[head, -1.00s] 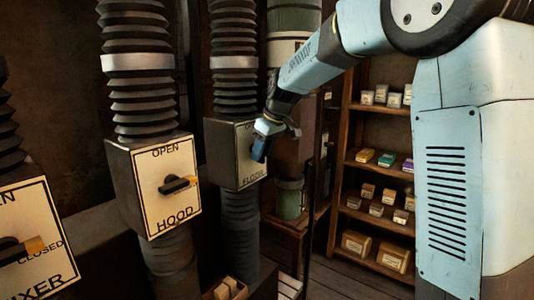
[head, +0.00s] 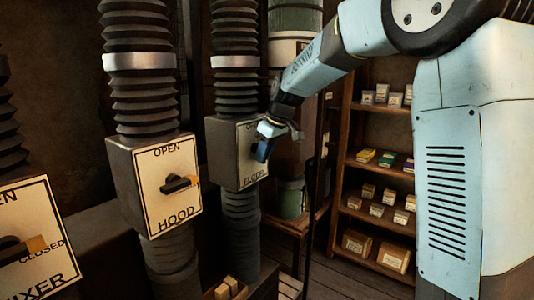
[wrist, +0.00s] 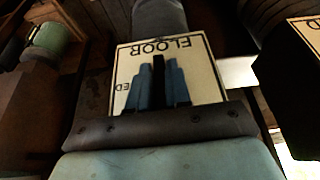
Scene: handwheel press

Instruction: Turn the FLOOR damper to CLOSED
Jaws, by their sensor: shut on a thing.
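The FLOOR damper box (head: 223,155) hangs on the farther duct, with a pale plate lettered FLOOR at its lower edge. My gripper (head: 262,150) is at the right part of this plate and hides the handle in the head view. In the wrist view the plate (wrist: 206,85) appears upside down, with FLOOR at the top and the letters ED at the left edge. There the dark handle (wrist: 158,65) stands between the two blue fingers of my gripper (wrist: 158,85), which is shut on it. The handle's end points towards the FLOOR lettering.
The HOOD damper box (head: 168,185) is nearer and to the left, its handle sticking out. The MIXER box (head: 30,240) is at the far left. Wooden shelves (head: 375,165) with small boxes stand at the right. A green canister (head: 291,198) is behind my gripper.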

